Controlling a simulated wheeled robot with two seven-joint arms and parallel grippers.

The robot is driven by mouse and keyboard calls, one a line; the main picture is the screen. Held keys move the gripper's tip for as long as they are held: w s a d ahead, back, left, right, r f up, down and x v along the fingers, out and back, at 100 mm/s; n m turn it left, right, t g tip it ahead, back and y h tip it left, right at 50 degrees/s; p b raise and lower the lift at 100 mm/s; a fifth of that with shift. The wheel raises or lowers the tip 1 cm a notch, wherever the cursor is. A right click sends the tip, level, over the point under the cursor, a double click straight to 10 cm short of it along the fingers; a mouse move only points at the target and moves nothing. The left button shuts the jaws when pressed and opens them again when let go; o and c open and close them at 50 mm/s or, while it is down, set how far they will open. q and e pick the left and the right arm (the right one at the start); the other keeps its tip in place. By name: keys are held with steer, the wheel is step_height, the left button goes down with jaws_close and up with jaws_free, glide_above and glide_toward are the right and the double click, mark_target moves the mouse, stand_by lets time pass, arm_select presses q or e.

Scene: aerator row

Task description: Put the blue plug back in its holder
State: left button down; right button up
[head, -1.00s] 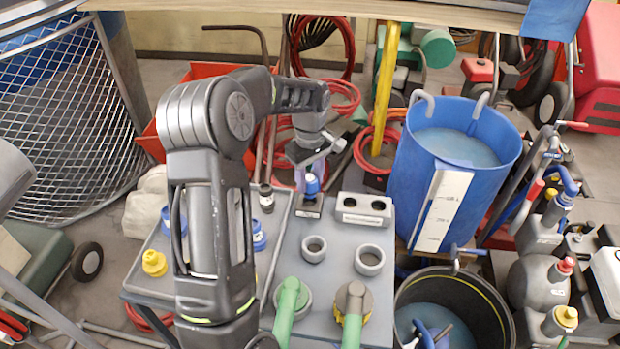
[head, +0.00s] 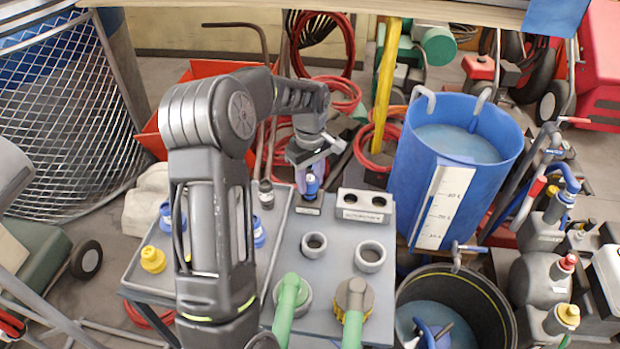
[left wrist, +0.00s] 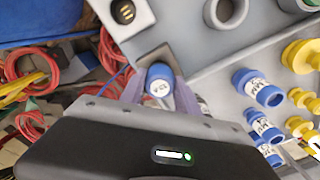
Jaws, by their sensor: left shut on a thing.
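The blue plug (head: 312,186) is upright between the fingers of my left gripper (head: 311,170), at the back of the grey bench. In the left wrist view, the plug (left wrist: 160,80) shows its blue cap with a white label, and the gripper (left wrist: 158,92) is shut on it from both sides. Directly under the plug is a small grey holder block (head: 309,210) with a pale label. The plug's lower end is at or just above this block; I cannot tell if it is seated. My right gripper is not in view.
A grey block with two dark sockets (head: 364,207) stands just right of the plug. Two grey rings (head: 314,245) and green-handled fittings (head: 290,300) are nearer. A tray (head: 140,268) holds yellow and blue plugs at left. A blue tub (head: 408,165) stands at right.

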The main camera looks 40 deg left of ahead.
arm_select(q)
steer(key=shift+f+b, duration=0.85)
steer(key=shift+f, duration=0.5)
steer(key=c, duration=0.8)
jaws_free()
steer(key=shift+r, duration=3.95)
steer(key=shift+d, duration=0.1)
